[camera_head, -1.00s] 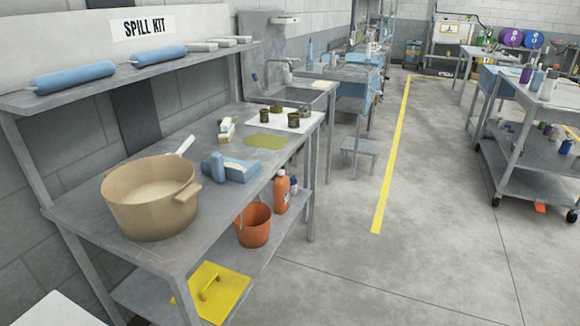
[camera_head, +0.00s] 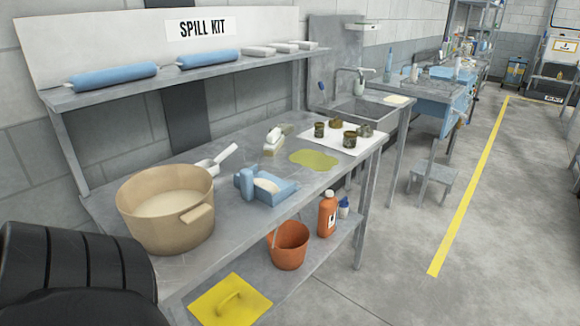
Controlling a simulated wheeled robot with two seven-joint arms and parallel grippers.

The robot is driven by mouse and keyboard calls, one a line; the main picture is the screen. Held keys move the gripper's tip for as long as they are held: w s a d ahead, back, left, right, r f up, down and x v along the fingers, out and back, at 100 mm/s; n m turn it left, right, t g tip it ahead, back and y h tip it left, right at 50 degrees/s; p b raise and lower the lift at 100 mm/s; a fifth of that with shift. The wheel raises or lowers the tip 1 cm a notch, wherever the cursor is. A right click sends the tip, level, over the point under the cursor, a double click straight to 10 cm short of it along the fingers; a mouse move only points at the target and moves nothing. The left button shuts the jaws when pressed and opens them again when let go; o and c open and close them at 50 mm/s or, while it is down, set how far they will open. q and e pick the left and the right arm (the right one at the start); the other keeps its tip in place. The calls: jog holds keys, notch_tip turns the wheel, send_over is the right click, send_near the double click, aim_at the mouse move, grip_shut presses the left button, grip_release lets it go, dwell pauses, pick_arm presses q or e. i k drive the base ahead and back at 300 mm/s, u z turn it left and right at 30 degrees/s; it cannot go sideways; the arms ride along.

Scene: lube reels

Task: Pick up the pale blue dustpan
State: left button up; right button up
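The pale blue dustpan (camera_head: 276,193) rests on the grey workbench, near its front edge and to the right of the big tan pot (camera_head: 168,210). Its pan holds something whitish, and a thick blue upright part stands at its left end. A pale scoop with a white handle (camera_head: 226,153) lies behind the pot, to the left of the dustpan. Neither my left nor my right gripper is in view, and nothing is touching the dustpan.
The bench (camera_head: 225,215) also carries a brush (camera_head: 273,142), a greenish puddle (camera_head: 315,159) and several small dark jars on a white sheet. A shelf with blue rolls (camera_head: 102,77) overhangs its back.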

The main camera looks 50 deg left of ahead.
aim_at(271, 190)
jog(key=i, duration=2.4)
jog(key=u, duration=1.75)
